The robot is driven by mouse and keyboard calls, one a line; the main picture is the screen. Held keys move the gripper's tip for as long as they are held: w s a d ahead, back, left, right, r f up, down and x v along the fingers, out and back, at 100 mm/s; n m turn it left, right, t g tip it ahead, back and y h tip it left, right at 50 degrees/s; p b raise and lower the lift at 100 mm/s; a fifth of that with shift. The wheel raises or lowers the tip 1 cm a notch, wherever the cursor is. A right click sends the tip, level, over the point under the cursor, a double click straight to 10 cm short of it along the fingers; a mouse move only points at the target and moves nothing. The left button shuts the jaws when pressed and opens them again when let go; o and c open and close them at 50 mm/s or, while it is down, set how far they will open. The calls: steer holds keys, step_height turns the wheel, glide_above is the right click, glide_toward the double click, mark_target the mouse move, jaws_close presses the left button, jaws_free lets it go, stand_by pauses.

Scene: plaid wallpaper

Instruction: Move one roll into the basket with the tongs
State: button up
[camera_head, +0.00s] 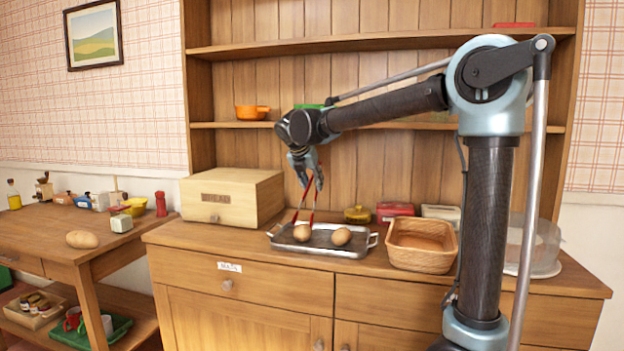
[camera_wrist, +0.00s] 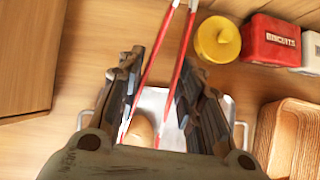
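My gripper (camera_head: 311,178) is over the metal tray (camera_head: 345,253) on the cabinet top, its fingers around the red tongs (camera_head: 314,205). In the wrist view, the tongs (camera_wrist: 187,48) run between my two fingers (camera_wrist: 158,95), one red arm beside each. The tongs point down with their legs spread. Their tips are at the left roll (camera_head: 302,233), one on each side; I cannot tell whether they touch it. This roll (camera_wrist: 141,130) is partly hidden in the wrist view. A second roll (camera_head: 341,236) lies to its right on the tray. The wicker basket (camera_head: 422,262) stands right of the tray.
A wooden bread box (camera_head: 232,197) stands left of the tray. A yellow pot (camera_head: 357,214), a red tin (camera_head: 395,211) and a pale tin (camera_head: 440,213) stand behind. A clear cover (camera_head: 545,250) is at the right. Another roll (camera_head: 82,239) lies on the left table.

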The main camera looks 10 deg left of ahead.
steer(key=shift+f, duration=1.4)
steer(key=c, duration=0.6)
steer(key=shift+r, duration=6)
steer(key=shift+s, duration=0.1)
